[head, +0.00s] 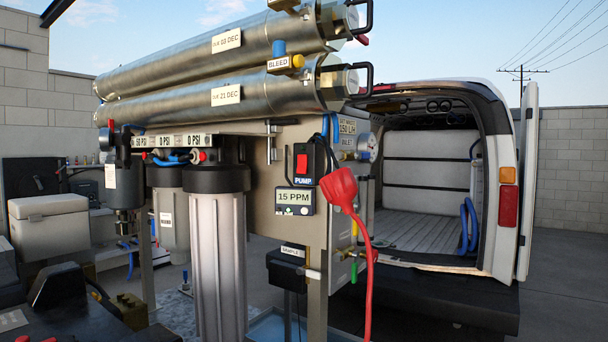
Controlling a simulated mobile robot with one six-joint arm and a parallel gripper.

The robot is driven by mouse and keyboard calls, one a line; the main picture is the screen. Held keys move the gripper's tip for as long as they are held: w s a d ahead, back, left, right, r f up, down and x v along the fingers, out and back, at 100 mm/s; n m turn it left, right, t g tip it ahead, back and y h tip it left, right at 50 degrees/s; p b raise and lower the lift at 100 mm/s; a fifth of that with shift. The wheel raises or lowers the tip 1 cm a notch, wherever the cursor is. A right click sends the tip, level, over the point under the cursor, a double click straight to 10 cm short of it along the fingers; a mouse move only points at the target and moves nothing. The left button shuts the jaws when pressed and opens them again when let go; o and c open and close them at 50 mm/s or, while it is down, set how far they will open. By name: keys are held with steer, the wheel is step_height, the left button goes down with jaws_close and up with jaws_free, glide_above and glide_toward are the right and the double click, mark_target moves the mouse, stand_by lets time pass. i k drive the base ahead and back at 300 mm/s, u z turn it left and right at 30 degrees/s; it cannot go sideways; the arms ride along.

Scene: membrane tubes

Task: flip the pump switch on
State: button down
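The pump switch (302,164) is a red rocker in a black housing marked PUMP (303,181). I cannot tell which way the rocker is tipped. A small display (295,197) just below it reads 15 PPM. A red plug-like piece (340,187) with a red cable (369,270) hanging from it is close to the right of the switch in the picture. It leaves the rocker uncovered. My gripper is not in view.
Two steel membrane tubes (190,92) run above the panel. A BLEED valve (285,63) projects between them. A clear filter housing (218,250) stands left of the panel. A small black box (287,268) is below the display. An open van (440,180) stands behind.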

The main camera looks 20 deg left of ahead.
mark_target(302, 160)
steer(key=u, duration=0.35)
steer(key=i, duration=0.65)
steer(key=u, duration=0.3)
steer(key=k, duration=0.9)
steer(key=u, duration=0.15)
steer(key=i, duration=0.9)
steer(key=z, duration=0.05)
